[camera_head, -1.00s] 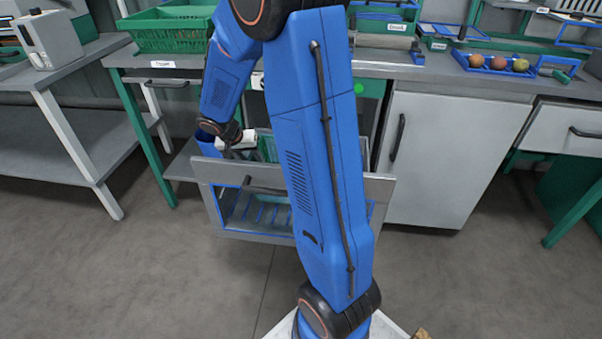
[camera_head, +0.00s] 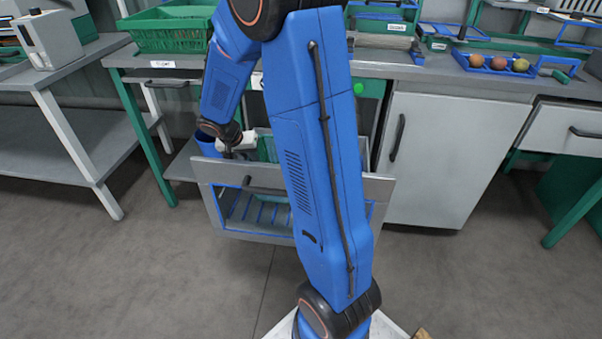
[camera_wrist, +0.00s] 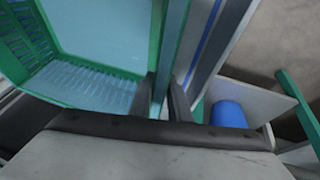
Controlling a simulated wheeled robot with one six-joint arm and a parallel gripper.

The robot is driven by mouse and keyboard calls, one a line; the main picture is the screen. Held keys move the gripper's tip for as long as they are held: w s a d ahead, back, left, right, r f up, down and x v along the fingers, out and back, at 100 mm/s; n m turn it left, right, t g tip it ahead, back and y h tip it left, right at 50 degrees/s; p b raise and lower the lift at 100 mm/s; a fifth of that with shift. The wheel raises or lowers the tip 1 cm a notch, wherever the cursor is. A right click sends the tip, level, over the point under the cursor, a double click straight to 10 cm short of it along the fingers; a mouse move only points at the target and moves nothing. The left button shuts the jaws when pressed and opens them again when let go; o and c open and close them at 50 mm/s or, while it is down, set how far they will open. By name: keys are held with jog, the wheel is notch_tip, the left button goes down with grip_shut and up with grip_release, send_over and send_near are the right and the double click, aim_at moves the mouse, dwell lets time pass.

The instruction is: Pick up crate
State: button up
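The green crate (camera_wrist: 122,82) fills the left and middle of the wrist view, with slatted sides and a pale blue-green floor. Part of it also shows in the head view (camera_head: 267,149), inside the pulled-out grey drawer (camera_head: 225,172). My gripper (camera_wrist: 162,76) is down at the crate's side wall, with one dark finger on each side of it. Whether the fingers press on the wall cannot be made out. In the head view my gripper (camera_head: 229,152) is over the left part of the drawer, and my blue arm hides much of the crate.
A blue container (camera_wrist: 228,114) is close by at the right in the wrist view. Another green crate (camera_head: 172,35) stands on the bench above. A blue tray (camera_head: 492,64) with round fruit is on the bench at right. The floor in front is clear.

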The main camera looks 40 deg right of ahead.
grip_shut()
